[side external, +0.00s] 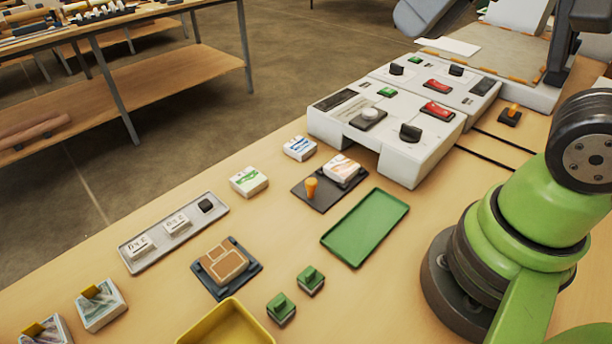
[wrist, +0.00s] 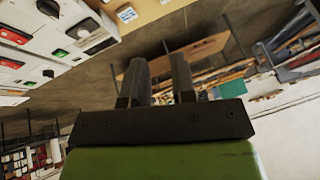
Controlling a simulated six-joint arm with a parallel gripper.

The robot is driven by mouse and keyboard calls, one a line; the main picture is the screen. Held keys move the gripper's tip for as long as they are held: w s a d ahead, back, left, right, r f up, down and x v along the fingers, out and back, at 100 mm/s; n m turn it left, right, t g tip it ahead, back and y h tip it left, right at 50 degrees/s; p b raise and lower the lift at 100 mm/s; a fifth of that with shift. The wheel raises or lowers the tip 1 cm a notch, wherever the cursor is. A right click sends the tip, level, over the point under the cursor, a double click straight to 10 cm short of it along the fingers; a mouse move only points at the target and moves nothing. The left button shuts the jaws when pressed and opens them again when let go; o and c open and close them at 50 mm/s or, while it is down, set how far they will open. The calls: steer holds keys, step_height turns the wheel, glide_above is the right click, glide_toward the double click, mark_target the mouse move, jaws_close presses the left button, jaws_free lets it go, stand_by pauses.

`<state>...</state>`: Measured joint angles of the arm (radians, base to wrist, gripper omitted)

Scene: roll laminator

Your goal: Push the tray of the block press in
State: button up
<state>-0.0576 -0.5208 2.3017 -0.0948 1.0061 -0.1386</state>
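The block press seems to be the nearer white machine (side external: 397,151), with a red switch and dark knobs. A dark tray (side external: 311,196) lies out in front of its lower opening, with an upright orange knob (side external: 311,188) at its outer end. A white block with an orange print (side external: 342,169) sits on the tray near the machine. My gripper (wrist: 157,68) shows in the wrist view, fingers apart with nothing between them. It is away from the tray, which I cannot make out there. White machine panels (wrist: 55,45) show at upper left of that view.
A green tray (side external: 365,228) lies right of the dark tray. Blocks with green (side external: 249,181) and blue (side external: 299,148) prints stand to its left. A grey tray (side external: 150,243), a dark fixture (side external: 227,267) and a yellow bin (side external: 225,325) are nearer. Another orange knob (side external: 513,109) stands at right.

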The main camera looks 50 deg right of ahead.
steer(key=w+n, duration=0.1)
steer(key=w+a+n+g, duration=0.1)
steer(key=w, duration=0.1)
steer(key=w+n+g, duration=0.1)
steer(key=w, duration=0.1)
steer(key=shift+w+a+h, duration=0.1)
steer(key=shift+a+h, duration=0.05)
steer(key=shift+h, duration=0.15)
jaws_close()
steer(key=w+a+f+n+g+h, duration=0.35)
steer(key=w+a+f+n, duration=0.35)
steer(key=w+f, duration=0.45)
steer(key=f+n, duration=0.1)
steer(key=f, duration=0.4)
steer(key=f+n+g+h, duration=0.1)
steer(key=f+n, duration=0.1)
steer(key=f, duration=0.4)
steer(key=d+f+n+g, duration=0.1)
steer(key=f, duration=0.5)
steer(key=shift+h, duration=0.35)
steer(key=shift+s+d, duration=0.2)
steer(key=shift+d, duration=0.3)
steer(key=shift+s+d, duration=0.2)
steer(key=shift+d, duration=0.25)
steer(key=shift+s+d, duration=0.45)
steer(key=shift+d, duration=0.4)
